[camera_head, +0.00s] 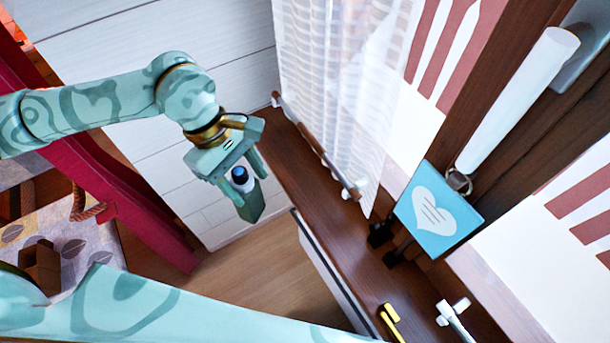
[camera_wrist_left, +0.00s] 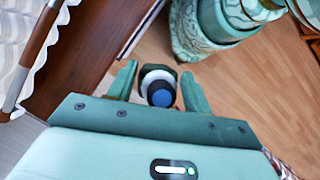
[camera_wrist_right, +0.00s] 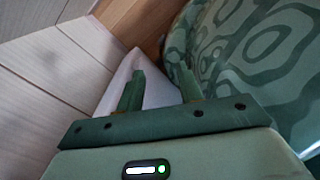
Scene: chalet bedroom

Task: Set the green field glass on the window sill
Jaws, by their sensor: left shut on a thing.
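The green field glass (camera_head: 240,186) shows a dark blue end and a white ring. My left gripper (camera_head: 247,185) is shut on it and holds it in the air, left of the window sill (camera_head: 290,165). In the left wrist view the field glass (camera_wrist_left: 158,88) sits between the two fingers, its blue end toward the camera; its lower part is hidden. The dark wooden sill (camera_wrist_left: 95,50) lies to the left there. My right gripper (camera_wrist_right: 160,80) shows only in the right wrist view, open with nothing between its fingers.
On or along the sill are a wooden bar (camera_head: 318,150) with white ends, a blue heart card (camera_head: 437,210), a yellow item (camera_head: 390,318) and a white item (camera_head: 452,315). A sheer curtain (camera_head: 335,90) hangs behind. The sill's far left stretch looks bare.

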